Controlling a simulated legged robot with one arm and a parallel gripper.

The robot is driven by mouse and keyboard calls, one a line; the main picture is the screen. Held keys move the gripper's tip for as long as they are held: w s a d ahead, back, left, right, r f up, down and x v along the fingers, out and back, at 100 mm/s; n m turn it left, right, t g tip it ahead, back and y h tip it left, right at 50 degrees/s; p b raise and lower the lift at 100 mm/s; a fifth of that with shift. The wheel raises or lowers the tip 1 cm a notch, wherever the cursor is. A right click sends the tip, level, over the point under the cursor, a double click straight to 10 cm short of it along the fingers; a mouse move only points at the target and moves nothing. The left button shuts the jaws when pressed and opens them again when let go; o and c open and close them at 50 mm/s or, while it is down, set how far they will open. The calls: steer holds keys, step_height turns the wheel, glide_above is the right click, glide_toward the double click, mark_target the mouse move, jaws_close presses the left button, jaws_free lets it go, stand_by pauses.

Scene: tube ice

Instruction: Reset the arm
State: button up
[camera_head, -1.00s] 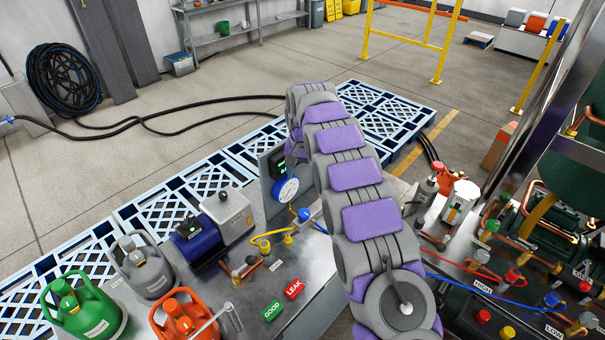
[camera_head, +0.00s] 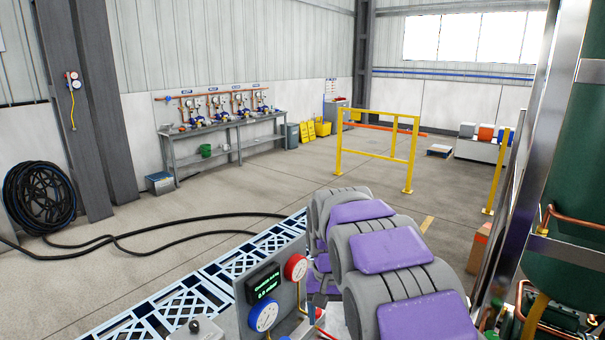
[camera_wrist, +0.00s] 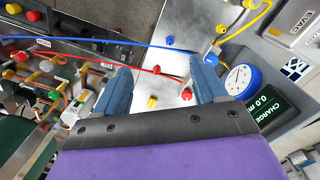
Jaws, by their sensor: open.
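My arm (camera_head: 388,252) shows in the head view as grey links with purple pads, running from the bottom edge up to a bend near the middle. My gripper does not show clearly in the head view. Beyond the fingers is a metal panel (camera_wrist: 180,25) with red and yellow caps, and a blue and a red hose.
A gauge box (camera_head: 266,285) with a blue dial and a red dial stands just left of my arm; its blue dial (camera_wrist: 243,80) is right of the fingers in the wrist view. A green tank (camera_head: 572,180) and metal post stand at the right. Open floor lies beyond.

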steer(key=s+d+f+b, duration=0.1)
steer(key=s+d, duration=0.1)
steer(key=s, duration=1)
steer(key=s+d+f+b, duration=0.1)
steer(key=s+d+f, duration=0.1)
steer(key=s, duration=1)
steer(key=s+d+f+n+g+b, duration=0.1)
steer(key=s+d, duration=0.3)
steer(key=s, duration=0.8)
steer(key=shift+s+f+y+b, duration=0.3)
steer(key=shift+s+f, duration=0.05)
steer(key=shift+f, duration=0.2)
steer(key=shift+w, duration=0.1)
